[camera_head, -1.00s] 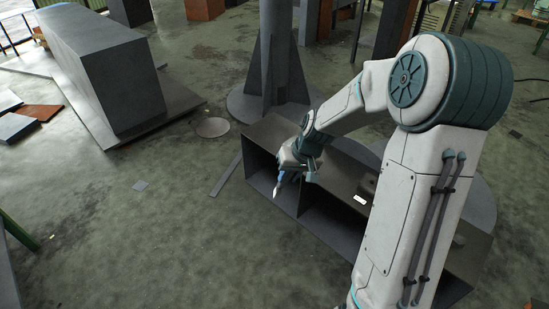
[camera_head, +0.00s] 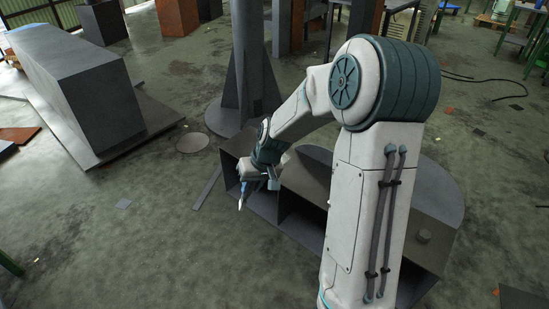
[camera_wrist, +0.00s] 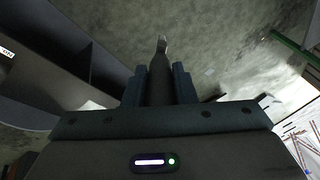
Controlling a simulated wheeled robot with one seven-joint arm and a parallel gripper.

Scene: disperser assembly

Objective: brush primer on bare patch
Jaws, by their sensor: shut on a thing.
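My gripper (camera_head: 250,186) is shut on a brush (camera_head: 241,199), which points downward with a pale tip. In the wrist view the brush's dark body (camera_wrist: 160,82) stands between the two fingers, with its light tip at the far end. In the head view the gripper is in front of the open-fronted grey metal box (camera_head: 310,186), near its left end; I cannot tell whether the brush touches it. No bare patch can be told for sure. A round, lighter spot (camera_head: 192,142) lies on the floor left of the box.
A finned grey column (camera_head: 245,80) stands behind the box. A long grey block (camera_head: 85,95) rests on a plate at left. The floor at front left is mostly clear.

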